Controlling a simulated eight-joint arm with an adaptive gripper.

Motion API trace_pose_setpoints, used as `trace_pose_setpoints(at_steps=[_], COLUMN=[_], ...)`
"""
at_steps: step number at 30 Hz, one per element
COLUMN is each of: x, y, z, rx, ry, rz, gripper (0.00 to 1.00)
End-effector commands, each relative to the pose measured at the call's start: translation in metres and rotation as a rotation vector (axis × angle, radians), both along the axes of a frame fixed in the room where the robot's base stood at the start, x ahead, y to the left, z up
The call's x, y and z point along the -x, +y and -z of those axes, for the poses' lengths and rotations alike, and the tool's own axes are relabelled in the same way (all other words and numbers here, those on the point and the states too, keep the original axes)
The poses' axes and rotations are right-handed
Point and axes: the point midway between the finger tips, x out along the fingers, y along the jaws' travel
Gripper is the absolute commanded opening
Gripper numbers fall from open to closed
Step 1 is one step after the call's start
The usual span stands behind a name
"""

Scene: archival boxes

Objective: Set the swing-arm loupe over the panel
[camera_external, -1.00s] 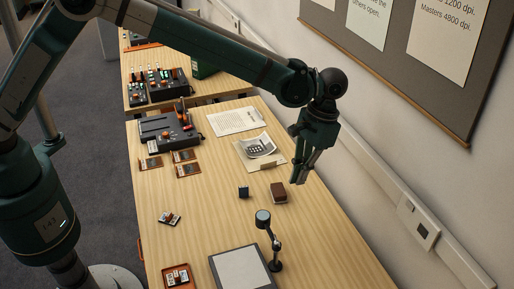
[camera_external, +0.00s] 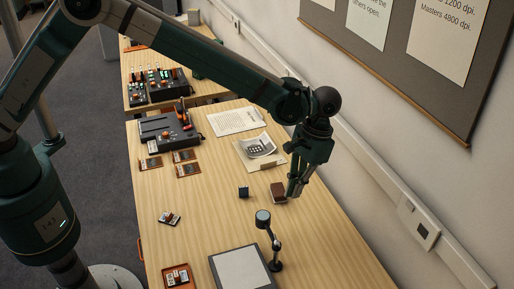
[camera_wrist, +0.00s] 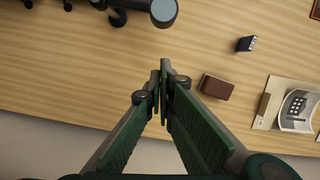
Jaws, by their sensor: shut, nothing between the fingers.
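The swing-arm loupe (camera_external: 263,217) stands on the table at the right edge of the panel, its round head raised on a jointed dark arm. The pale panel (camera_external: 241,270) lies flat in a dark frame at the table's near end. In the wrist view the loupe head (camera_wrist: 163,12) is at the top, above my fingertips and apart from them. My gripper (camera_external: 292,193) is shut and empty, pointing down near the brown block, beyond the loupe. In the wrist view my gripper (camera_wrist: 161,82) has its fingertips together. The panel is not clearly seen there.
A brown block (camera_external: 279,192) and a small dark block (camera_external: 243,192) are near my gripper. A calculator picture (camera_external: 258,147), a paper sheet (camera_external: 236,121) and an orange-and-black device (camera_external: 168,128) lie farther back. An orange tray (camera_external: 179,277) is left of the panel. The wall borders the right.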

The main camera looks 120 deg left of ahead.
Motion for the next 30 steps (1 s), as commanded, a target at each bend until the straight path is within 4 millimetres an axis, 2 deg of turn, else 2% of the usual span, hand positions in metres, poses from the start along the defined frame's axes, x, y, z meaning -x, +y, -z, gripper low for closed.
trace_pose_setpoints(at_steps=[10,19,30], x=[0.007,0.025,0.030], y=[-0.010,-0.035,-0.042], z=[0.047,0.046,0.046], rx=[0.000,0.000,0.000], ry=[0.000,0.000,0.000], rz=[0.000,0.001,0.000], gripper=[0.00,0.00,0.00])
